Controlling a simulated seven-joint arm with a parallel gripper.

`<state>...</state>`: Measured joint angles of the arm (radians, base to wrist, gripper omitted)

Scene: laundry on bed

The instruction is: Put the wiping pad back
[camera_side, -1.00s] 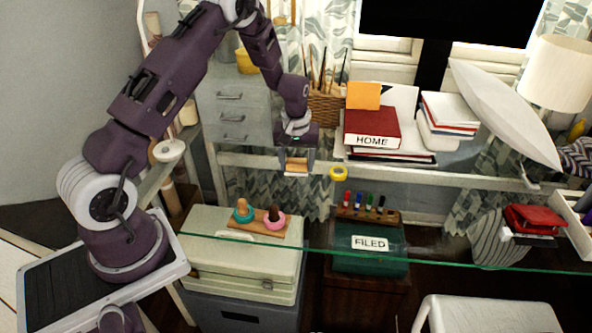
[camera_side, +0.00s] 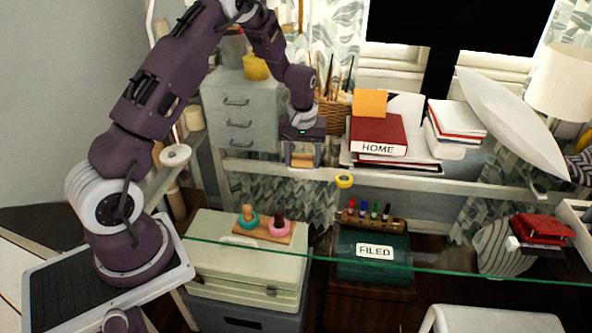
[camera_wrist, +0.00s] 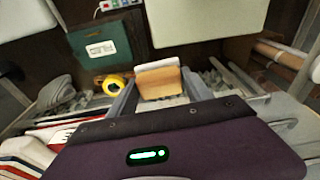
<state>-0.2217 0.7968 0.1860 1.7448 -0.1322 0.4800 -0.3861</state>
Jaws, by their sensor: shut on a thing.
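The wiping pad (camera_side: 302,160) looks like a small tan wooden block with a pale layer along one side. My gripper (camera_side: 302,155) is shut on it and holds it in front of the grey drawer unit, left of the yellow tape roll. In the wrist view the pad (camera_wrist: 158,82) sits between the two fingers (camera_wrist: 160,92), its pale side toward the top of the picture. The pad appears clear of other surfaces, though its exact height over the glass desk cannot be told.
The yellow tape roll (camera_side: 344,181) lies right of my gripper. The grey drawer unit (camera_side: 240,115), brush basket (camera_side: 333,117) and red HOME book (camera_side: 377,135) stand behind. A marker rack (camera_side: 371,220), green FILED box (camera_side: 372,262) and pale case (camera_side: 247,262) are lower in front.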

